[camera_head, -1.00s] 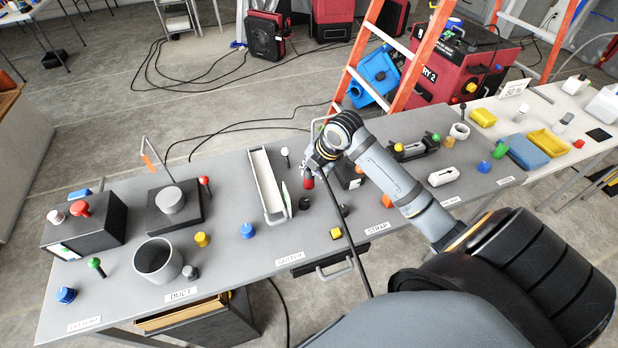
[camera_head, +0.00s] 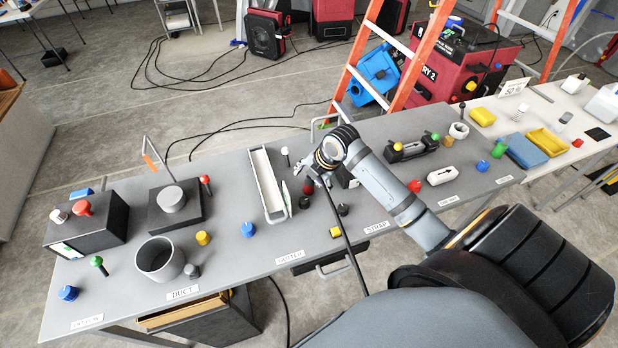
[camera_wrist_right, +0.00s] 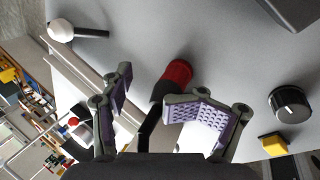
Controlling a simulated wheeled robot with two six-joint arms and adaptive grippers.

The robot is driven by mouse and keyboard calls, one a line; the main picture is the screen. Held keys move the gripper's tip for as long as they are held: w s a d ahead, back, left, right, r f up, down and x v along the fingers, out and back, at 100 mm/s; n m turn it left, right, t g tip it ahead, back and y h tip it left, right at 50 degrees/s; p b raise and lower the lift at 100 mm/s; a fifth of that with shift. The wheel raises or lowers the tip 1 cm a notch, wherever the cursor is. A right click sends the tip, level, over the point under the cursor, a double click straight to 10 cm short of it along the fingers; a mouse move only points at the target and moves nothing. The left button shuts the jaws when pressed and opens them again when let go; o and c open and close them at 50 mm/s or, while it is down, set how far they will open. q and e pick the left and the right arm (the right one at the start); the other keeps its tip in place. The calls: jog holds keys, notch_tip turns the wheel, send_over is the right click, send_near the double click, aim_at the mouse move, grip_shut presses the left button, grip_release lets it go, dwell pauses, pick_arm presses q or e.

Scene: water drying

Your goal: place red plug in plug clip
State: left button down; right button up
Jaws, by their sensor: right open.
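The red plug (camera_head: 308,187) is a small dark red piece near the gutter's right side, partly covered by my right gripper. In the right wrist view the red plug (camera_wrist_right: 178,75) has a red end and a black part, just beyond and between the fingertips. My right gripper (camera_head: 313,180) is open over it; in the wrist view its purple-padded fingers (camera_wrist_right: 158,98) stand apart, with no clear grip on the plug. I cannot tell which fixture is the plug clip. My left gripper is not in view.
A white gutter channel (camera_head: 264,184) lies left of the gripper. A black knob (camera_head: 343,210) and a yellow block (camera_head: 336,232) are close in front. A white block (camera_head: 442,175) and a black fixture (camera_head: 412,151) stand to the right. The tabletop left of the yellow block has free room.

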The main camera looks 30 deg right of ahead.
jog(key=shift+r, duration=0.1)
jog(key=shift+s+d+r, duration=0.1)
jog(key=shift+r, duration=0.2)
jog(key=p+v, duration=0.2)
jog(key=v, duration=0.9)
jog(key=shift+r, duration=0.2)
